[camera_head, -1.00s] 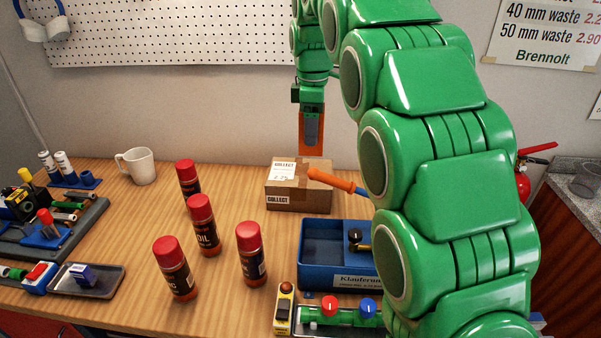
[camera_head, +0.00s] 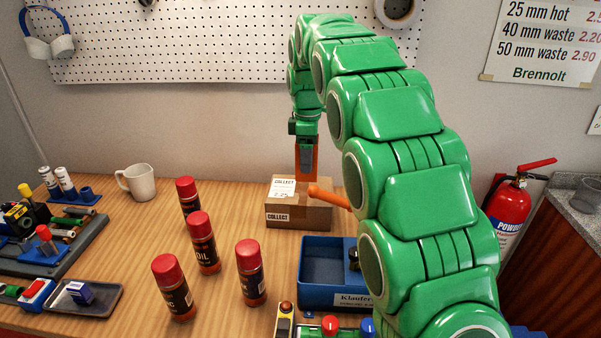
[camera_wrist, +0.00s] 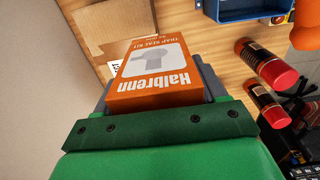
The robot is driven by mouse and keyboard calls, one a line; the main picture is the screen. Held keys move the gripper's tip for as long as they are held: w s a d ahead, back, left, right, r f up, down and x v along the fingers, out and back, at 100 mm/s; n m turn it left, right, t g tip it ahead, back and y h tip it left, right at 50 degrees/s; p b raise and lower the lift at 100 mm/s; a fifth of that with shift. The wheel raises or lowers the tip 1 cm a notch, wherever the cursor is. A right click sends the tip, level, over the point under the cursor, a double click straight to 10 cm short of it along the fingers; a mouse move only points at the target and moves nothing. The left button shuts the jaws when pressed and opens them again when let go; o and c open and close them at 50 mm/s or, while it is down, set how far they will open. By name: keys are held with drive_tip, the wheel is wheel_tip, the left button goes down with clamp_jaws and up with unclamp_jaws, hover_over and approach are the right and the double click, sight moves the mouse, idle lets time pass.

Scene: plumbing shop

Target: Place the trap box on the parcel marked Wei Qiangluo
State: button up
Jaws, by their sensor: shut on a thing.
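The trap box (camera_wrist: 150,72) is orange and white, with "Halbrenn" and "Trap Seal Kit" on its face. My gripper (camera_head: 306,160) is shut on it and holds it upright. In the head view the orange trap box (camera_head: 316,160) hangs over the back right of a brown cardboard parcel (camera_head: 295,215) with white "COLLECT" labels. I cannot tell whether they touch. No name is readable on the parcel. The parcel also shows in the wrist view (camera_wrist: 95,22), beyond the trap box, which covers part of it.
An orange handle (camera_head: 330,197) overlaps the parcel's right side in view. A blue bin (camera_head: 320,292) stands in front of the parcel. Several red-capped bottles (camera_head: 203,245) stand to the left. A white mug (camera_head: 138,182) is farther left. The wall is close behind.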

drive_tip(key=w+a+f, duration=0.2)
drive_tip(key=w+f, duration=0.5)
drive_tip(key=w, duration=0.1)
drive_tip(key=shift+a+f, duration=0.15)
drive_tip(key=shift+w, duration=0.15)
drive_tip(key=shift+w+f, duration=0.2)
drive_tip(key=shift+f, duration=1.55)
drive_tip(key=shift+f, duration=0.1)
drive_tip(key=o, duration=1.2)
